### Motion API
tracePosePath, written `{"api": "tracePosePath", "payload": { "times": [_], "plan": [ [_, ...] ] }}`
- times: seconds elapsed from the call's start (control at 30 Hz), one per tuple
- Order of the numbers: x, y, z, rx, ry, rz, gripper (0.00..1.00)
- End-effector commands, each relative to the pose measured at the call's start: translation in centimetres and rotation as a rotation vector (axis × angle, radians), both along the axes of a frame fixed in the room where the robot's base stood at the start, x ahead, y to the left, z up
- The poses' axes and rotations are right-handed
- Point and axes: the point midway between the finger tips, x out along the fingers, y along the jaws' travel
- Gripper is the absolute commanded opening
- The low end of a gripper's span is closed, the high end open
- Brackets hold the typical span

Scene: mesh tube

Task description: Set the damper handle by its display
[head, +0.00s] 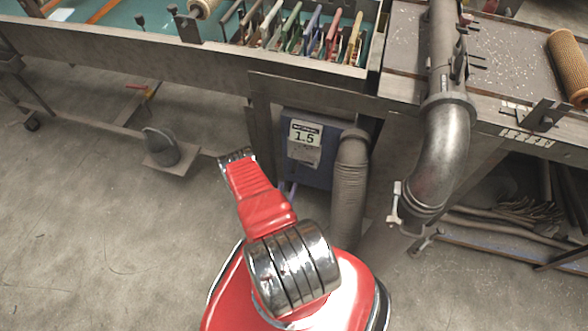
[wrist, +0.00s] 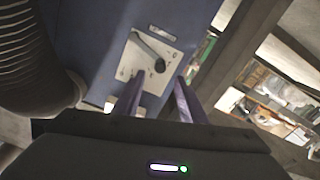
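The blue box (head: 299,169) below the bench carries a white display (head: 305,134) reading 1.5. In the wrist view, a pale plate (wrist: 172,53) with small marks is on the blue box face (wrist: 95,40). A grey handle (wrist: 146,48) slants across the plate from its upper left to a dark round knob or pivot (wrist: 159,66). My gripper (wrist: 158,82) is open, its two dark fingers apart in front of the plate's lower part. Nothing shows between them. Whether a finger touches the plate is unclear.
A ribbed hose (head: 348,190) runs down beside the box; it also shows at the left of the wrist view (wrist: 35,55). A metal pipe elbow (head: 440,155) hangs to the right. A pedal (head: 161,147) stands on the floor at left. Open floor lies at lower left.

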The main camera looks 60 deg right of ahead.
Motion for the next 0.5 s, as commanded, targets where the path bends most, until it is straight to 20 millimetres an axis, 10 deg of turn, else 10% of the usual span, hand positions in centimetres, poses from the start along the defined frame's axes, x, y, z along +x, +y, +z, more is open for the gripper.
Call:
{"api": "tracePosePath", "payload": {
  "times": [0.5],
  "plan": [
    [1.0, -6.7, 0.1, -0.001, -0.003, -0.003, 0.38]
  ]
}}
